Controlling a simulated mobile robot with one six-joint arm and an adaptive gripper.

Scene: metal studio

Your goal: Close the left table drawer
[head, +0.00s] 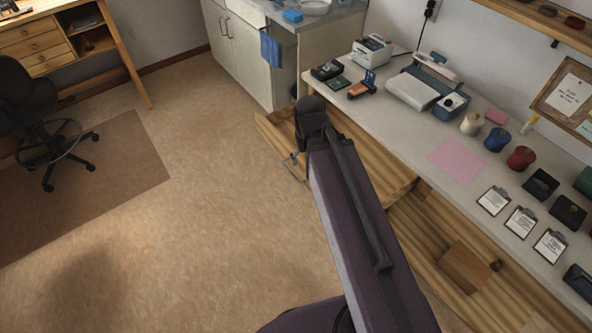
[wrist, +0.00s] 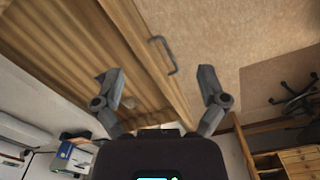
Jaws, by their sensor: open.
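The left table drawer (head: 275,130) is pulled out from under the white worktop, and its wooden side and front stick out past the table edge in the head view. Its metal handle (head: 293,168) faces the open floor, and my arm covers part of the drawer. In the wrist view the drawer front (wrist: 128,38) runs diagonally, with the handle (wrist: 163,54) on its outer face and ribbed wood behind it. My gripper (wrist: 160,76) is open and empty. Its two fingers are spread over the drawer front, near the handle; contact cannot be told. In the head view my fingers are hidden.
The worktop (head: 455,165) carries a scale, spools, cups and clipboards. A wooden block-like box (head: 467,268) shows below it at the right. A white cabinet (head: 243,55) stands behind the drawer. An office chair (head: 35,110) is at left. The floor (head: 215,200) between is clear.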

